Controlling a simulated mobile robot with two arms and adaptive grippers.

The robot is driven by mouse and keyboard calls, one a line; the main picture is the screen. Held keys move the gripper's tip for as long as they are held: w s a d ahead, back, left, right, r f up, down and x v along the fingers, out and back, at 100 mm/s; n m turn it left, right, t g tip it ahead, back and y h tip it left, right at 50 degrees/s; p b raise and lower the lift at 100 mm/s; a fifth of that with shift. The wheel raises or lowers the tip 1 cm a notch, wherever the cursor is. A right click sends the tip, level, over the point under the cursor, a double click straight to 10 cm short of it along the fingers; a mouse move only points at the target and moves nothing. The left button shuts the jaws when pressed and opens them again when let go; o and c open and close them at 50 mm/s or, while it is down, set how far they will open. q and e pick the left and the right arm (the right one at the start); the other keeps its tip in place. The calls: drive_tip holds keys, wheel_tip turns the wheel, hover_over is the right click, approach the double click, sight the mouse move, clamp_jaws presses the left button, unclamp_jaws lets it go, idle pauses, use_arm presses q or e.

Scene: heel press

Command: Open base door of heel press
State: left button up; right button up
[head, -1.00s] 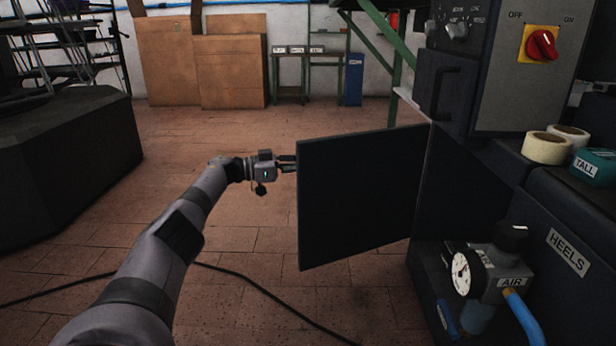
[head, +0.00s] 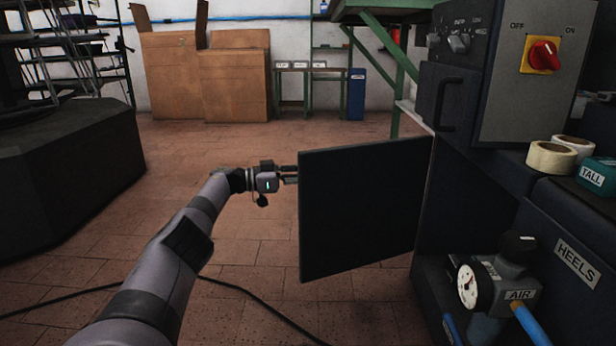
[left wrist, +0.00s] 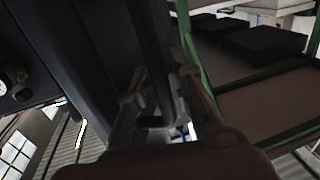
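The base door (head: 362,210) of the heel press is a flat dark panel. In the head view it stands swung wide out from the press's lower body, hinged at its right edge. My left gripper (head: 290,174) is at the door's free left edge, its fingertips partly hidden behind the panel. In the left wrist view its two fingers (left wrist: 160,85) lie on either side of a dark bar-like door handle (left wrist: 152,50) and look closed on it; the exact contact is dim. My right gripper is not in view.
The press control box (head: 535,75) with a red switch stands above right. An air gauge unit (head: 490,285) juts out below, right of the door. A dark block (head: 70,180) stands at left. Brick floor (head: 240,245) between is free, except for a black cable (head: 250,293).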

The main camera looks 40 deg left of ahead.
use_arm(q)
drive_tip(key=shift+s+a, duration=0.15)
drive_tip(key=v, duration=1.1)
drive_tip(key=shift+s+a, duration=0.2)
drive_tip(key=shift+s, duration=0.05)
drive_tip(key=shift+c, duration=0.2)
